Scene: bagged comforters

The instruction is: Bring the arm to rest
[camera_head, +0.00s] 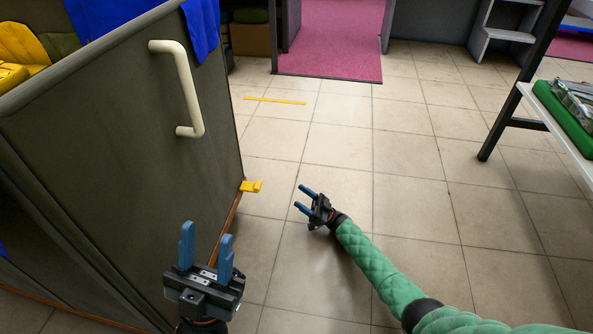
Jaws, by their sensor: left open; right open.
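My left gripper (205,243) is at the lower left of the head view, in front of the dark panelled side of a large bin. Its two blue fingers point up and stand apart, with nothing between them. My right gripper (302,198) is near the middle of the view over the tiled floor. Its blue fingers point to the upper left, apart and empty. My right arm, in a green quilted sleeve, reaches in from the lower right. Most of my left arm is out of view.
The dark bin (110,130) with a cream handle (190,90) fills the left side; yellow and blue bags show at its top. A yellow piece (251,186) sits at its bottom corner. A white table (560,125) with a green item (562,112) stands right.

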